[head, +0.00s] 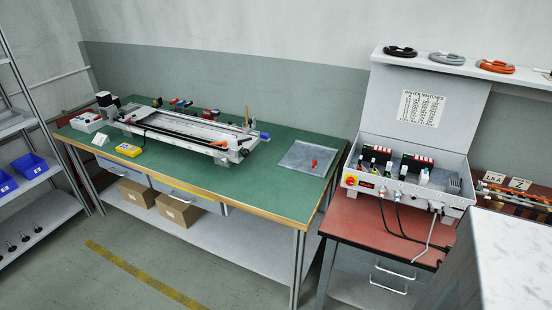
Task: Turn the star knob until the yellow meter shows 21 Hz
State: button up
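The yellow meter (128,150) lies on the green-topped bench, in front of the long gantry (185,126). Its display is too small to read. I cannot make out the star knob for certain; a small dark round part (244,152) shows at the gantry's right end, but its shape is too small to tell. My gripper is not in view.
The green bench (255,190) is clear at its front right. A grey mat (309,157) with a small red item lies at its right end. An open control box (408,187) with cables stands on a red table. A pale marbled block (515,255) fills the lower right.

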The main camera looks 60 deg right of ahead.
aim_at(246, 153)
jog(key=z, duration=0.4)
jog(key=k, duration=1.4)
jog(key=z, duration=0.05)
jog(key=i, duration=0.9)
